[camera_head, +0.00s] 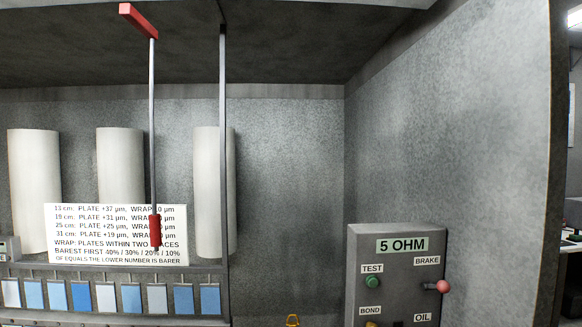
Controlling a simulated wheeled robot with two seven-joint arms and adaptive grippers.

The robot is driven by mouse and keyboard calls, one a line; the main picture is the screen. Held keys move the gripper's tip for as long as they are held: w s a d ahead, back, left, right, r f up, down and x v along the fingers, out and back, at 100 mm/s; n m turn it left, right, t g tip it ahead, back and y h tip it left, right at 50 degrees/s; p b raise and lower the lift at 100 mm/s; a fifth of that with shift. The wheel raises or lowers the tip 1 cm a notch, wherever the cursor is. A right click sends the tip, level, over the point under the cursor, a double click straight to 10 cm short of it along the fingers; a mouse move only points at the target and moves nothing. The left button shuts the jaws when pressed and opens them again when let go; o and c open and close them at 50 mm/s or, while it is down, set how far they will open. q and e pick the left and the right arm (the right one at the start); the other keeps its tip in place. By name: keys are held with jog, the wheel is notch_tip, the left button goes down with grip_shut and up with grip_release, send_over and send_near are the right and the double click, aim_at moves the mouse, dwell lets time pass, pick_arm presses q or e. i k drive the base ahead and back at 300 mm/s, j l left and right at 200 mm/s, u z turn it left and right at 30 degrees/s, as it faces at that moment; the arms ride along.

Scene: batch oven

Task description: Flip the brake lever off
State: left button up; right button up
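The brake lever (443,286) is a short dark stem with a pink-red ball at its end. It sticks out to the right from the front of a grey control box (385,247), just below the label BRAKE. Nothing touches it. Which of its positions counts as off is not marked in this view. Neither of my grippers shows in the head view.
The box also carries a green TEST button (372,282), a 5 OHM label (402,245) and BOND and OIL labels. A red-handled rod (152,110) hangs at left before a text sign (110,215). A yellow object (292,321) shows at the bottom edge.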

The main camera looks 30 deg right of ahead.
aim_at(443, 286)
jog(key=z, duration=2.1)
